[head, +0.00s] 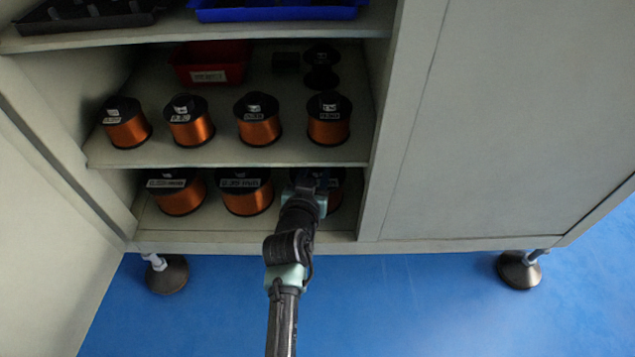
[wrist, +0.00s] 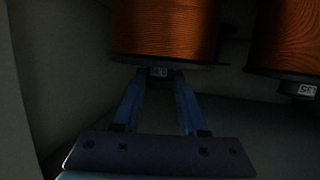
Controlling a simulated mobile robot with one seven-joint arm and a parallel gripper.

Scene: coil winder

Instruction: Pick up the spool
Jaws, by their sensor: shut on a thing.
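The spool (head: 334,199), wound with copper-orange wire between black flanges, is at the right end of the lower shelf, mostly hidden behind my arm in the head view. My gripper (head: 316,180) is at its top. In the wrist view the same spool (wrist: 165,28) fills the top middle. The two blue fingers of my gripper (wrist: 160,74) close on the small black labelled hub that stands out from its flange. Whether the spool's base touches the shelf is hidden.
Two larger copper spools (head: 246,200) (head: 180,200) stand to the left on the lower shelf (head: 220,226). Several copper spools (head: 258,131), a red bin (head: 209,76) and an empty black spool (head: 321,78) are on the shelf above. The cabinet's right wall (head: 383,150) is close beside my gripper.

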